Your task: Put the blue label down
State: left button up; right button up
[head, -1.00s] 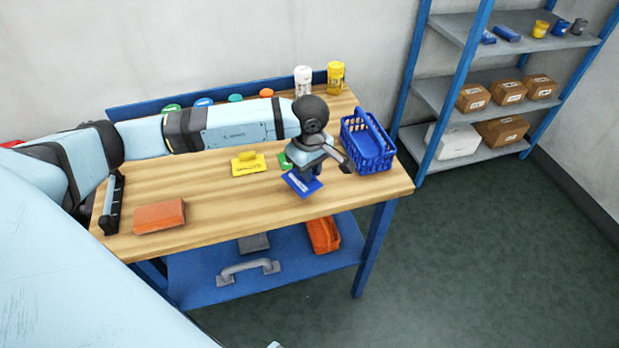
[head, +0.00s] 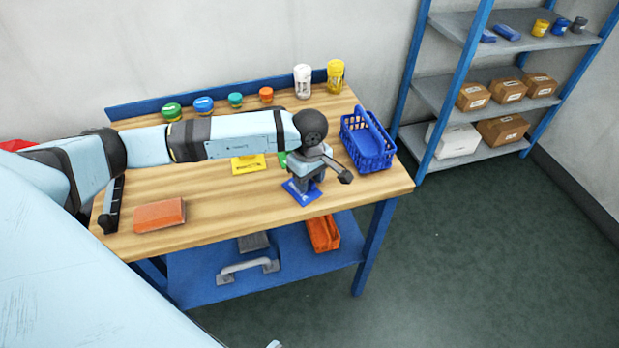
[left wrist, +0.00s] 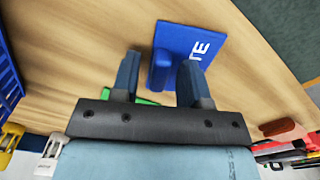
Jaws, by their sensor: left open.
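The blue label (head: 303,194) lies flat on the wooden table, near its front right part. It has a raised blue grip block and white letters, of which "TE" shows in the left wrist view (left wrist: 203,42). My left gripper (head: 299,182) is right above it, pointing down. In the left wrist view its two fingers (left wrist: 160,72) are open, one on each side of the grip block, with a gap visible beside it. The gripper hides part of the label in the head view. My right gripper is not in view.
A yellow label (head: 248,165) and a partly hidden green label (head: 282,159) lie behind the gripper. A blue basket (head: 368,140) stands to the right. Several jars line the back edge. Bare wood (head: 225,205) lies left of the blue label.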

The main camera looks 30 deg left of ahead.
pick_arm(q)
jog(key=shift+r, duration=0.3)
notch_tip(320, 180, up, 10)
jog(key=r, duration=0.1)
jog(key=s+d+n+h, duration=0.3)
jog(key=d+n+h, duration=0.25)
jog(key=d, duration=0.25)
jog(key=s+d+r+n+t+h, duration=0.1)
jog(key=s+d+n+h, duration=0.25)
jog(key=d+h, duration=0.4)
jog(key=s+d+n+h, duration=0.3)
jog(key=d+n+h, duration=0.25)
jog(key=d, duration=0.25)
jog(key=a+f+n+t+y, duration=0.3)
jog(key=n+t, duration=0.2)
jog(key=n, duration=0.5)
jog(key=w+a+f+n+t+y, duration=0.1)
jog(key=a+f+n+t+y, duration=0.1)
jog(key=f+n+t+y, duration=0.5)
jog(key=a+n+t, duration=0.3)
jog(key=n+t, duration=0.1)
jog(key=n, duration=0.8)
jog(key=s+a+f+n+g+y, duration=0.4)
jog(key=s+f+n, duration=0.7)
jog(key=f, duration=0.3)
jog(key=shift+s+a+f+g+y+b, duration=0.25)
jog(key=shift+g+y, duration=0.4)
jog(key=shift+g, duration=0.55)
